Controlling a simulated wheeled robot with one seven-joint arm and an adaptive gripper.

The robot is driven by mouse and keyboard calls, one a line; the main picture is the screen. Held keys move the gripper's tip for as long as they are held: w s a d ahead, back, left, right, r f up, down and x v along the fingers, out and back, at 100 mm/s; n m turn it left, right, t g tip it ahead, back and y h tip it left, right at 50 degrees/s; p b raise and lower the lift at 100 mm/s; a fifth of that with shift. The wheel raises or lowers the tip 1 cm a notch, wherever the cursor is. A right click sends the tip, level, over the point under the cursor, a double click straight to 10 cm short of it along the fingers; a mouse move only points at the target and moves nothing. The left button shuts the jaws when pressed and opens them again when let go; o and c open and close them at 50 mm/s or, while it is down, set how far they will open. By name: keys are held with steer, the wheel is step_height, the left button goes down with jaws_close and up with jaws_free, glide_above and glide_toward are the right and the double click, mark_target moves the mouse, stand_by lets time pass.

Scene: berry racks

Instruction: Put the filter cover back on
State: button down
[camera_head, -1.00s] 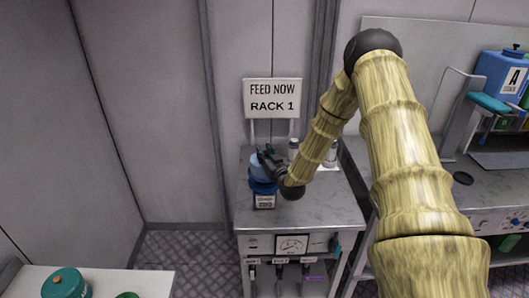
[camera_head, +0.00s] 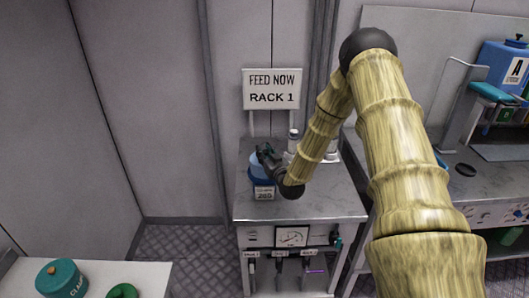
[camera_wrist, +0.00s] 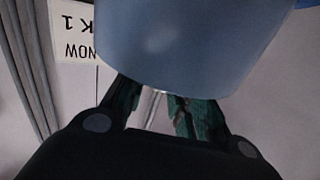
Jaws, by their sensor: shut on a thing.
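The filter cover is a smooth light-blue cylinder; in the wrist view the cover (camera_wrist: 165,45) fills the top middle, in front of my fingertips. My gripper (camera_wrist: 160,105) is shut on it, with green fingertips at its lower edge. In the head view my gripper (camera_head: 266,157) is over the left part of the metal bench, and the pale cover (camera_head: 257,164) shows beside it. The dark-blue filter housing (camera_head: 258,181) with a white label stands upright directly below. Whether cover and housing touch is hidden by my gripper.
The metal bench (camera_head: 315,202) has a meter and levers on its front. A "FEED NOW RACK 1" sign (camera_head: 271,89) stands behind. Pale bottles (camera_head: 293,140) stand right of the housing. A side table with a teal canister (camera_head: 62,278) is at lower left.

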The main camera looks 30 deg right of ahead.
steer(key=shift+r, duration=0.15)
stand_by(0.3)
steer(key=c, duration=1.1)
jaws_free()
steer(key=s+a, duration=0.2)
steer(key=s, duration=1)
